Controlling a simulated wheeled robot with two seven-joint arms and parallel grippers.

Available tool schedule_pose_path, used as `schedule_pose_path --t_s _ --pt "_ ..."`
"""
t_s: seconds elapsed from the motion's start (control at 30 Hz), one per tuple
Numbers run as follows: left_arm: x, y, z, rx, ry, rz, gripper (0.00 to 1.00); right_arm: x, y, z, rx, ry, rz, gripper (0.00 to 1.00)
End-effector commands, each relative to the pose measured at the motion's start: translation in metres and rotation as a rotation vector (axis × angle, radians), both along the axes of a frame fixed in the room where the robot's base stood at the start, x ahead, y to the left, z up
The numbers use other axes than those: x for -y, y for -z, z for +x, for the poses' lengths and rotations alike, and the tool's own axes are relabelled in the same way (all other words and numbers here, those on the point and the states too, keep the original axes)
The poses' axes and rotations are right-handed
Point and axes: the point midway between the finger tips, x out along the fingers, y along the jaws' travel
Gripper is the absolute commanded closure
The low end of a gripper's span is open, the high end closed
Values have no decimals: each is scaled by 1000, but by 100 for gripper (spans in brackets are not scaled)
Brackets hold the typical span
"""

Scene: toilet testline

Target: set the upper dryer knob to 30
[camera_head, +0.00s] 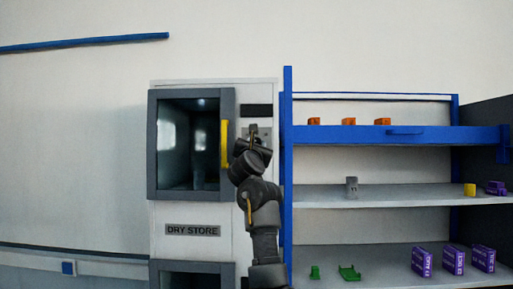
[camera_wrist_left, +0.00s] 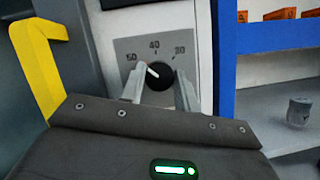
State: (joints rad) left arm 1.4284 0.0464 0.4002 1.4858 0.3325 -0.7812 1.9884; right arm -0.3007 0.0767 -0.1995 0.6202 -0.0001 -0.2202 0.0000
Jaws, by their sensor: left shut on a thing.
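My right gripper is not in view.
The DRY STORE cabinet (camera_head: 225,210) has a glazed upper door with a yellow handle (camera_head: 225,144) just left of my gripper. A blue-framed shelf rack (camera_head: 287,165) stands close on the right, holding orange, grey, green, yellow and purple items.

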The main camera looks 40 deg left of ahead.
Motion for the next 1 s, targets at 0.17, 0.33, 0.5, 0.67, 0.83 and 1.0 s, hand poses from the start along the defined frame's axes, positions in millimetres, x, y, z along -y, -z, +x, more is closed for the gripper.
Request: schedule_pose_path --t_s 0.17,0.33,0.5,0.67,0.83,1.0 --pt "0 3 -1 -75 0 106 92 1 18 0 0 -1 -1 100" --pt "-2 2 -2 -170 0 231 92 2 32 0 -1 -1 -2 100" --pt "-2 0 -2 -270 0 362 92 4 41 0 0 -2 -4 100" --pt "-3 -1 -3 -362 -1 483 92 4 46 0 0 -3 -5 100" --pt "-3 -3 -3 -461 -2 613 92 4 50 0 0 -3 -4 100" --pt "-4 -4 -3 -559 -2 741 92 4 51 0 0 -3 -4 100"
